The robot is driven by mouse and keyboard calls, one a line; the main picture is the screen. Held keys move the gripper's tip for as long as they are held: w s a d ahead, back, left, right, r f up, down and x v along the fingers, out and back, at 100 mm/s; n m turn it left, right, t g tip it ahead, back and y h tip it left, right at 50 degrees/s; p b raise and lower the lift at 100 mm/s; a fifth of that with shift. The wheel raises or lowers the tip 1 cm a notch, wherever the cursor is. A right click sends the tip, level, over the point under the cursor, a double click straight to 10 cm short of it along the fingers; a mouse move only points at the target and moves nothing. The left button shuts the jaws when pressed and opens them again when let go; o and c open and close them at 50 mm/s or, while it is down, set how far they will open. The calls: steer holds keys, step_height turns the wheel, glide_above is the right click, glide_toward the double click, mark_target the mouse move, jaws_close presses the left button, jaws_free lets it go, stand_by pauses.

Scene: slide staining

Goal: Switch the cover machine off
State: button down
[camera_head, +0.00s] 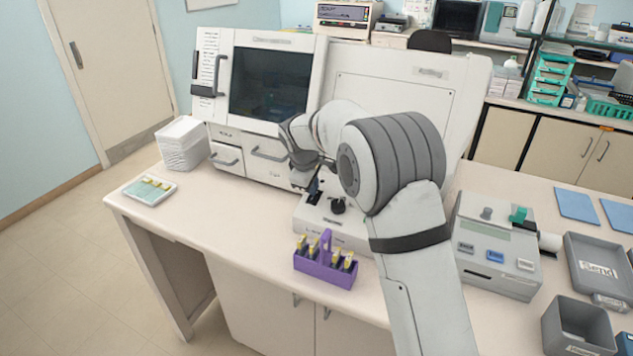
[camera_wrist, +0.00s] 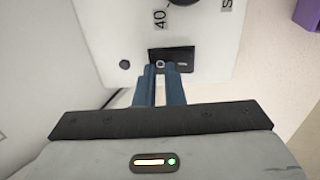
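A small white machine (camera_head: 340,232) stands mid-bench under my arm, with a dark knob (camera_head: 338,205) on top; its label is too small to read, so I cannot confirm it is the cover machine. In the wrist view its white panel (camera_wrist: 115,35) carries a black rocker switch (camera_wrist: 197,55) with a round mark at its left end. I cannot tell which way the switch is set. In the head view my gripper (camera_head: 314,188) is just above the machine; contact is unclear.
A purple rack (camera_head: 325,271) of yellow-topped items stands in front of the machine. A large white cabinet with a dark window (camera_head: 270,84) is behind. A grey machine with buttons (camera_head: 497,238) stands right of my arm. Bench space left of the rack is clear.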

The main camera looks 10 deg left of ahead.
steer(key=shift+d+f, duration=0.5)
steer(key=shift+d, duration=0.05)
steer(key=shift+s+a+f+b, duration=0.2)
steer(key=shift+s+f+b, duration=0.25)
steer(key=shift+s, duration=0.15)
steer(key=shift+s+r, duration=0.2)
steer(key=shift+s, duration=0.05)
steer(key=shift+r, duration=0.1)
steer(key=shift+a+r+p, duration=0.1)
steer(key=shift+r+p, duration=0.2)
steer(key=v, duration=1.4)
steer(key=shift+w+a, duration=0.2)
steer(key=shift+d+r, duration=0.1)
